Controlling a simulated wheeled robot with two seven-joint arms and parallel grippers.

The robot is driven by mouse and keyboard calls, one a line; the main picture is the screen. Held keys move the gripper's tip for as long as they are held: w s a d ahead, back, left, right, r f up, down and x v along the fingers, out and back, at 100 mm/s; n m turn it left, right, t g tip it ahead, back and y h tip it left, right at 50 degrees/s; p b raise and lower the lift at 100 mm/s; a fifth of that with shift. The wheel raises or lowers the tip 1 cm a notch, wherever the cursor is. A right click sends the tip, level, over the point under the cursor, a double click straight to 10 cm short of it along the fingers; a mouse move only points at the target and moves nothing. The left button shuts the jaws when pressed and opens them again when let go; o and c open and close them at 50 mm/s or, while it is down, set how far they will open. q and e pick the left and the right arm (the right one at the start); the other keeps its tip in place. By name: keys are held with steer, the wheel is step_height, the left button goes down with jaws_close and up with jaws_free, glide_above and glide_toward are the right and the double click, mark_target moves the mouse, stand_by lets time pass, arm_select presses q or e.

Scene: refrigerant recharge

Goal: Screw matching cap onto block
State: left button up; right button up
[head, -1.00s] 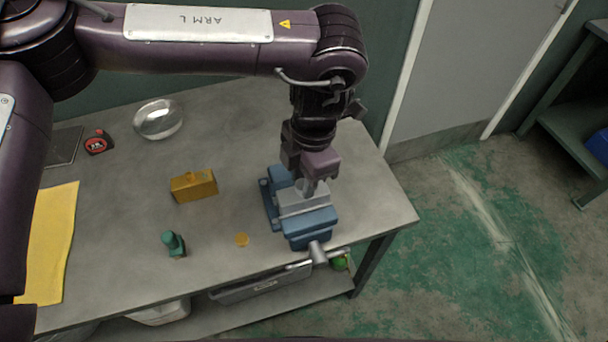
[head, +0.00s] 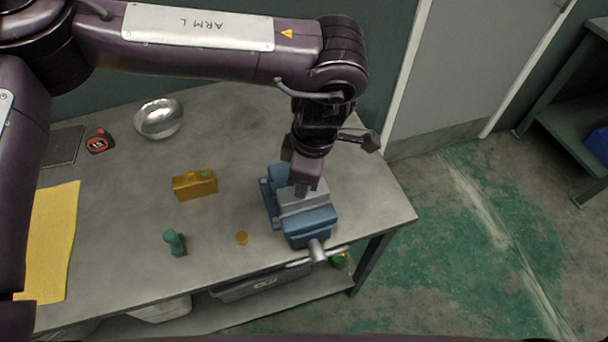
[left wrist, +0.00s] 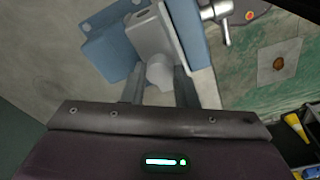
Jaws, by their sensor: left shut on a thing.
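A blue vise (head: 308,224) stands at the right of the table and holds a grey block (head: 302,203) between its jaws. In the left wrist view the grey block (left wrist: 150,33) lies just past my fingertips. My left gripper (head: 302,189) points down over the block and is shut on a grey round cap (left wrist: 159,72). The cap is at the block's near end; I cannot tell how far it is seated. A yellow block (head: 195,185), a green knobbed piece (head: 175,243) and a small orange-yellow cap (head: 241,237) are apart on the table.
A metal bowl (head: 159,119), a red tape measure (head: 99,141) and a yellow cloth (head: 48,245) lie to the left. The vise handle (head: 318,252) juts past the table's front edge. The table (head: 130,215) has free room around the small pieces.

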arm_select(q)
steer(key=shift+w, duration=0.1)
steer(key=m, duration=0.4)
steer(key=shift+t, duration=0.3)
steer(key=m, duration=0.3)
steer(key=shift+m+h, duration=0.3)
steer(key=shift+m, duration=0.1)
steer(key=m+b, duration=0.1)
steer(key=m, duration=0.3)
steer(key=shift+r+t, duration=0.1)
steer(key=shift+t, duration=0.3)
steer(key=shift+m, duration=0.3)
